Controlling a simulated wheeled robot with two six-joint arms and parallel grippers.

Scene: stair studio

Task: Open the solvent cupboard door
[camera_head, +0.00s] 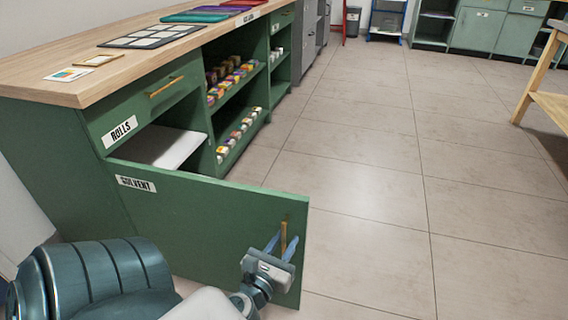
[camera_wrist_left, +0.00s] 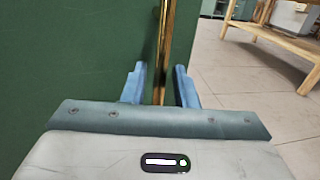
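The solvent cupboard door (camera_head: 205,225) is green with a white SOLVENT label (camera_head: 136,184). It stands swung wide out from the cabinet in the head view. Its brass bar handle (camera_head: 283,236) is upright near the door's free edge. My left gripper (camera_head: 281,246) is at the handle, its two blue fingers on either side of it. In the left wrist view the handle (camera_wrist_left: 166,40) runs between the fingers, with a gap on both sides, and the door fills the left. The gripper is open around the bar. My right gripper is not in view.
Above the opening is a ROLLS drawer (camera_head: 150,105) under the wooden worktop (camera_head: 60,87). Open shelves (camera_head: 235,85) with several small boxes stand beyond. A wooden table (camera_head: 545,100) stands at the right. The tiled floor (camera_head: 380,200) right of the door is clear.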

